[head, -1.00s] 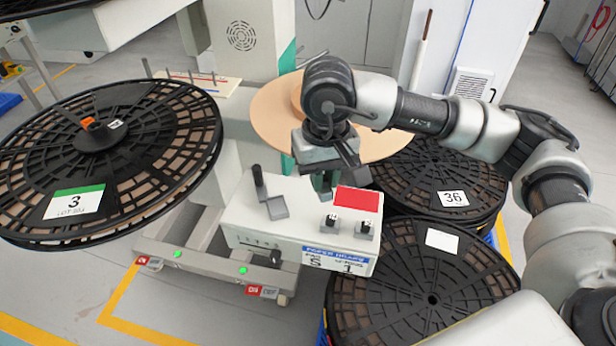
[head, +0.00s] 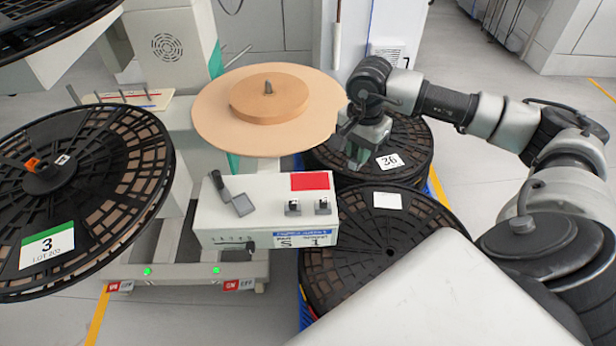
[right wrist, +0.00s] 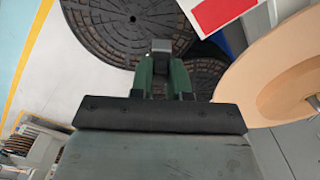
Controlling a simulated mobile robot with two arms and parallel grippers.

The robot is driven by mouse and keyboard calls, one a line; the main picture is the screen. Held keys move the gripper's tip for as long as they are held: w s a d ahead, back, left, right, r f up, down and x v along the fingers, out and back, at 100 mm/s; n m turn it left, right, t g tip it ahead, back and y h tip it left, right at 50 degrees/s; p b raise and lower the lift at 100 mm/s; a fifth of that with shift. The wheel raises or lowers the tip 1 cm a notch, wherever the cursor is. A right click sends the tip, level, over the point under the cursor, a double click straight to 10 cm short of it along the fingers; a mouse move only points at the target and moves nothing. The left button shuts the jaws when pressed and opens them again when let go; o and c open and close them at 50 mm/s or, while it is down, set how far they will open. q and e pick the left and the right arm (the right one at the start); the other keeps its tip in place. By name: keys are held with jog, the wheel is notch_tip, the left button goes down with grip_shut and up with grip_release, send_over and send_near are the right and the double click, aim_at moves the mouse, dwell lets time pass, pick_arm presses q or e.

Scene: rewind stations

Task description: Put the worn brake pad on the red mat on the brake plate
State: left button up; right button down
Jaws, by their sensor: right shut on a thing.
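The red mat (head: 310,181) lies bare at the back right of the white box top (head: 268,188). It also shows at the top of the right wrist view (right wrist: 222,10). My right gripper (head: 358,158) is right of the box and mat, above the black reels. In the right wrist view its green fingers (right wrist: 166,78) are shut on a small dark grey block, seemingly the worn brake pad (right wrist: 161,46). A grey plate (head: 243,205) and a dark handle (head: 220,188) are at the box's left. I cannot tell which part is the brake plate. My left gripper is out of view.
Two small marked blocks (head: 293,208) (head: 322,207) stand in front of the mat. A tan disc (head: 218,112) overhangs behind the box. A large black reel (head: 95,150) stands at left. Stacked black reels (head: 385,235) lie at right.

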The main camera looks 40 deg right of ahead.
jog(key=w+a+f, duration=0.2)
jog(key=w, duration=0.1)
jog(key=w+a+f, duration=0.2)
jog(key=w, duration=0.1)
jog(key=w+a+f, duration=0.1)
jog(key=w+f, duration=0.2)
jog(key=shift+w+a, duration=0.35)
jog(key=shift+a, duration=0.05)
jog(key=shift+f, duration=2.1)
jog(key=c, duration=1.5)
grip_release()
jog(key=shift+f, duration=0.1)
jog(key=shift+c, duration=0.2)
jog(key=o, duration=0.4)
jog(key=shift+o, duration=0.2)
notch_tip(320, 180, up, 12)
jog(key=shift+r, duration=0.25)
